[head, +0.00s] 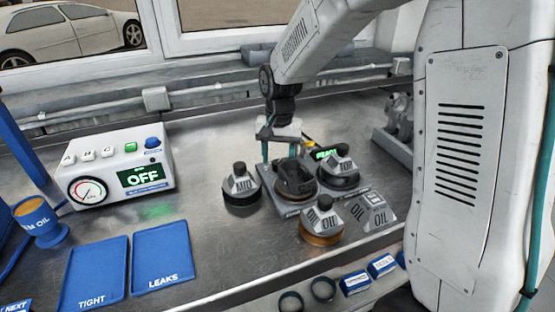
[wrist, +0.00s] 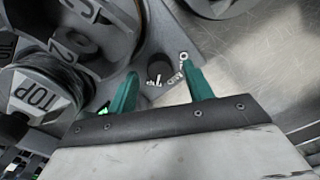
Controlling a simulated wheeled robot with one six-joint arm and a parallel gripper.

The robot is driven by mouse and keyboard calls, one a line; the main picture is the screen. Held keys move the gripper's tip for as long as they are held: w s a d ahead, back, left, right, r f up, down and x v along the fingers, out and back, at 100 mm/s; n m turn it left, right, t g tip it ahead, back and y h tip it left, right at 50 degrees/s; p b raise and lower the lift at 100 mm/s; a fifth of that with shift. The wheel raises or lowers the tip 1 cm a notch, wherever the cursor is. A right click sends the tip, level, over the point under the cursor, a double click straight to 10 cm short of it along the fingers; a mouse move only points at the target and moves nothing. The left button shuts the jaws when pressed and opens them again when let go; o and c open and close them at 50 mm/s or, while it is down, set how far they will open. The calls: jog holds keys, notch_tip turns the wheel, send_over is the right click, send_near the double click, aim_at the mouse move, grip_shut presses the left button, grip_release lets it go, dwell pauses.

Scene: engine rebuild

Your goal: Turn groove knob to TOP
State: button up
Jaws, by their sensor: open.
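My gripper (head: 279,152) points down at the cluster of labelled parts on the bench, its two green fingers apart and empty. In the wrist view the open fingers (wrist: 162,72) have a small dark round post (wrist: 159,71) between their tips, with white marks beside it. This may be the groove knob; I cannot tell its setting or whether a finger touches it. A dark grey part (head: 297,180) sits just below the gripper in the head view and partly hides what is there. A TOP-labelled piece (head: 343,162) stands to its right and also shows in the wrist view (wrist: 42,92).
A MID piece (head: 240,186) and an OIL piece (head: 322,217) stand close by, with a grey OIL block (head: 374,212) at right. A white box reading OFF (head: 120,170) and two blue trays (head: 95,275) (head: 162,258) lie left. Bare metal lies between.

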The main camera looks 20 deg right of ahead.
aim_at(279, 162)
notch_tip(279, 162, up, 6)
jog(key=shift+d+r, duration=0.1)
jog(key=shift+r, duration=0.15)
jog(key=shift+s, duration=0.1)
dwell(0.4)
